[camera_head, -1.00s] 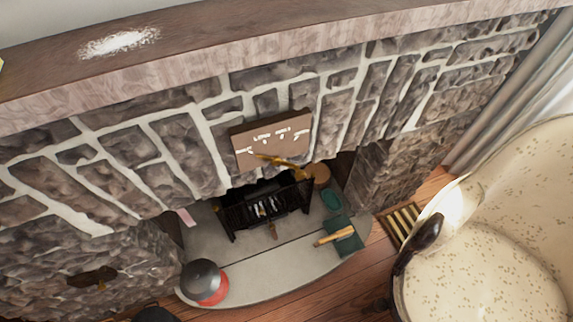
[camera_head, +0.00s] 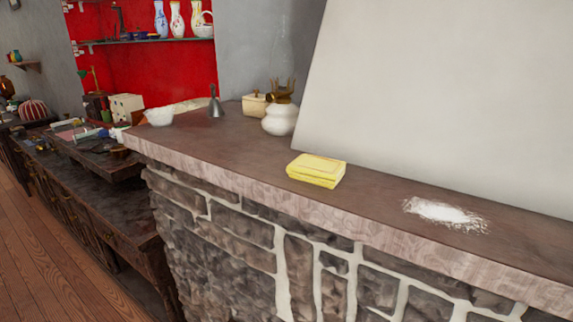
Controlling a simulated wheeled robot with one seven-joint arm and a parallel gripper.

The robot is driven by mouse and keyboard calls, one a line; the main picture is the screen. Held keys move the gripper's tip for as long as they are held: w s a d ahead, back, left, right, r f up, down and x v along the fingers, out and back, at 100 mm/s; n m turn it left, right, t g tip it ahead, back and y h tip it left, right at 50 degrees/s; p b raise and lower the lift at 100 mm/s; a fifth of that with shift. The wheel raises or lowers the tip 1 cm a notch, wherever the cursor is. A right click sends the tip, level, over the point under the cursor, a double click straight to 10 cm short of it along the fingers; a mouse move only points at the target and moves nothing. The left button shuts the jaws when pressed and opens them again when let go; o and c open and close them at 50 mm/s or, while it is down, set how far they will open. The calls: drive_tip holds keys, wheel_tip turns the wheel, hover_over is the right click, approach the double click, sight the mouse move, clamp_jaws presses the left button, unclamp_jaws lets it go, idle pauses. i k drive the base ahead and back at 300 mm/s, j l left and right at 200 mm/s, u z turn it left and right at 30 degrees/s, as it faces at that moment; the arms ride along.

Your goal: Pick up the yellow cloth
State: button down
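The yellow cloth (camera_head: 316,170) is folded into a thick, flat stack. It lies near the front edge of the brown mantelpiece (camera_head: 235,165), in the middle of the head view. Nothing touches it or covers it. My gripper is not in view.
A white patch (camera_head: 443,214) lies on the mantel to the cloth's right. Behind the cloth stand a white oil lamp (camera_head: 280,118), a small box (camera_head: 255,104), a bell (camera_head: 215,104) and a white bowl (camera_head: 159,117). A sloping white chimney wall (camera_head: 450,100) rises behind. A dark cabinet (camera_head: 90,190) stands left.

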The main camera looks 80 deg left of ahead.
sight(324, 172)
drive_tip(key=u, duration=1.65)
